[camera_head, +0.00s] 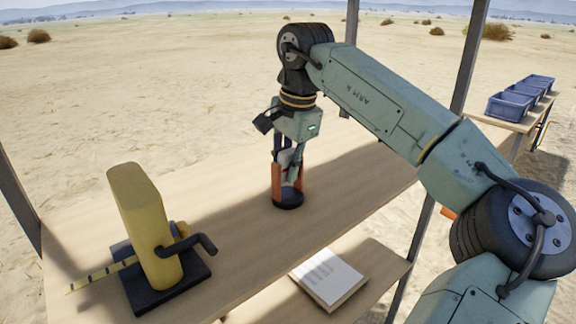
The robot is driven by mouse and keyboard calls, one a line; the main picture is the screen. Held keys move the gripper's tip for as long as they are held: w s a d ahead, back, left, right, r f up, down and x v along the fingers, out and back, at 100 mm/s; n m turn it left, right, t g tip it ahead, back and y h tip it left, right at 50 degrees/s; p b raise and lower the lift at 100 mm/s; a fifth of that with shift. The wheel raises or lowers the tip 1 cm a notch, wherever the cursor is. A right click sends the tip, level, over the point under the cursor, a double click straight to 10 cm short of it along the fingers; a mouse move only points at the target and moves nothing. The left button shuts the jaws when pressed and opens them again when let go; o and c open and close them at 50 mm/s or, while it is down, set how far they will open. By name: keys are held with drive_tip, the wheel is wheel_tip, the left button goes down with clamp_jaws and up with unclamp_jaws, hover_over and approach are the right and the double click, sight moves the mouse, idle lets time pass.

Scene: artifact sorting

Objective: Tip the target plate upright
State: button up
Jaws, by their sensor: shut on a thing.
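My gripper (286,158) points down over the table (215,185) near the middle of the view. It is shut on an orange-and-black object (288,199), which has orange sides and a dark round base on the tabletop. The fingers and the shadow hide much of its upper part. A thick yellow slab (142,215) stands nearly upright on a black base (165,287) at the front left, well apart from my gripper. I cannot tell for sure which piece is the target plate.
A dark bent crank handle (196,243) juts right from the yellow slab. A yellow marked strip (95,277) lies to its left. A white sheet on a board (328,274) lies on the lower shelf. Blue bins (508,107) stand far right. Posts rise around the table.

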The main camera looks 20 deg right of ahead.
clamp_jaws()
drive_tip(key=p, duration=0.3)
drive_tip(key=shift+r+g, duration=0.3)
drive_tip(key=shift+r, duration=0.1)
drive_tip(key=shift+w+f+g+h+p, duration=0.15)
drive_tip(key=shift+f+g+h+p, duration=0.15)
drive_tip(key=shift+g+p, duration=0.55)
drive_tip(key=shift+f+t, duration=0.1)
drive_tip(key=shift+t, duration=0.15)
drive_tip(key=o, duration=0.8)
unclamp_jaws()
drive_tip(key=shift+o, duration=0.2)
wheel_tip(320, 180, up, 8)
drive_tip(key=shift+f, duration=0.25)
